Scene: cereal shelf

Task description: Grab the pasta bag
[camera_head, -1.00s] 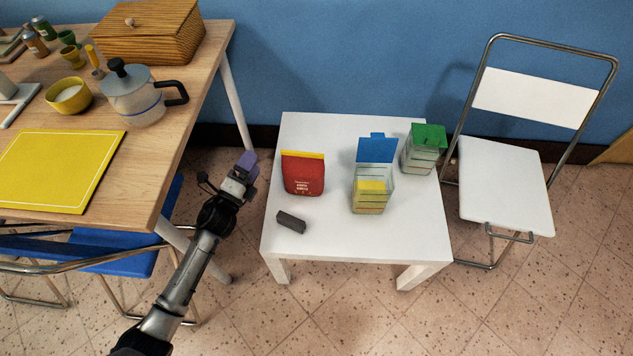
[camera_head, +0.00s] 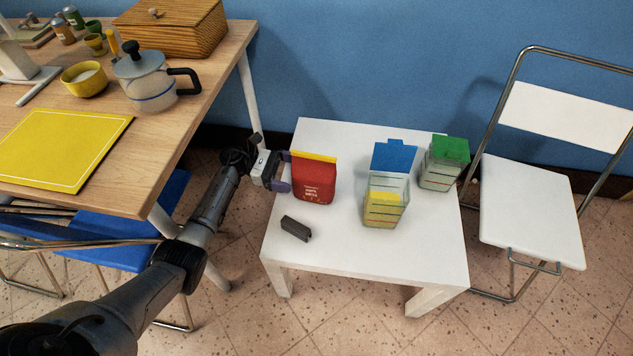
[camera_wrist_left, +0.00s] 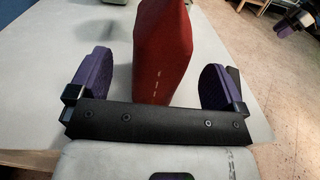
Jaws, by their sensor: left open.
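The pasta bag (camera_head: 315,181) is red with a yellow top strip. It stands upright on the white table (camera_head: 350,255), near its left side. My left gripper (camera_head: 286,172) is at the bag's left side, its fingers pointing at it. In the left wrist view the red bag (camera_wrist_left: 165,50) rises between the two purple fingers of the open left gripper (camera_wrist_left: 160,85), with a gap to each finger.
A dark grey block (camera_head: 296,228) lies in front of the bag. A blue-lidded container (camera_head: 386,205) and a green-lidded container (camera_head: 440,170) stand to the right. A wooden table (camera_head: 150,190) is at left, a white folding chair (camera_head: 530,210) at right.

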